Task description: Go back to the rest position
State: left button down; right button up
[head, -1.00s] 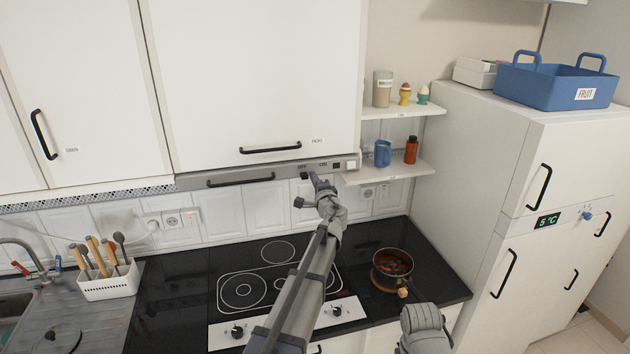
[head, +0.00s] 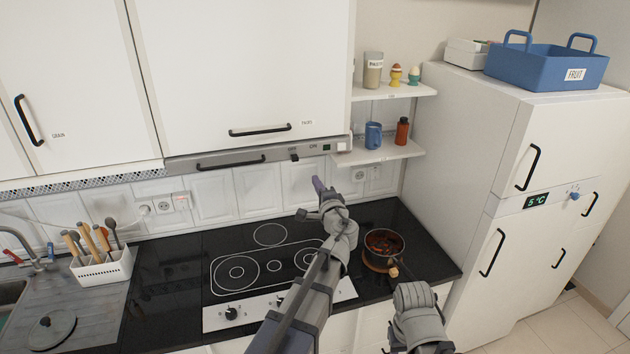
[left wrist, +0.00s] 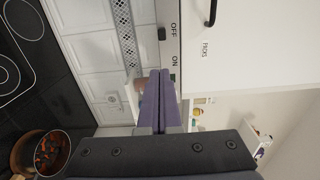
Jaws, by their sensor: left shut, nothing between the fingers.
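My left gripper (head: 318,185) is shut and empty, its purple fingers pressed together in front of the tiled wall, below the range hood strip (head: 215,161). The closed fingers also show in the left wrist view (left wrist: 159,98), pointing toward the strip. The strip's small dark slider (left wrist: 162,34) is beside the OFF label, and a small green patch shows past the ON label. The fingers appear apart from the slider. A grey part of my right arm is at the lower right; its gripper does not show.
Below my left arm is the black hob (head: 258,268). A pot with brown-red contents (head: 383,246) stands right of it on the counter. Shelves (head: 380,153) hold a blue mug (head: 373,135) and a red bottle (head: 402,131). A tall white fridge (head: 455,150) stands at right.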

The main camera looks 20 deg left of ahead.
pick_arm(q)
jog(key=s+d+f+n+g+h+b, duration=0.1)
jog(key=s+d+f+n+g+b, duration=0.2)
jog(key=f, duration=0.5)
jog(key=s+f+n+g+b, duration=0.1)
jog(key=s+f+g+b, duration=0.15)
jog(key=s+f, duration=0.4)
jog(key=s+d+f+n+g+h+b, duration=0.1)
jog(key=s+d+f+n+g+b, duration=0.2)
jog(key=f, duration=0.5)
jog(key=s+d+f+g+h+b, duration=0.3)
jog(key=s+d+f, duration=0.3)
jog(key=s+f, duration=0.2)
jog(key=s+d+f+g+h+b, duration=0.3)
jog(key=s+d+f+b, duration=0.2)
jog(key=s, duration=0.6)
notch_tip(320, 180, down, 4)
jog(key=shift+s+d+r+g+h, duration=0.25)
jog(key=shift+s+d+g+h, duration=0.15)
jog(key=shift+d, duration=0.65)
jog(key=shift+w, duration=0.1)
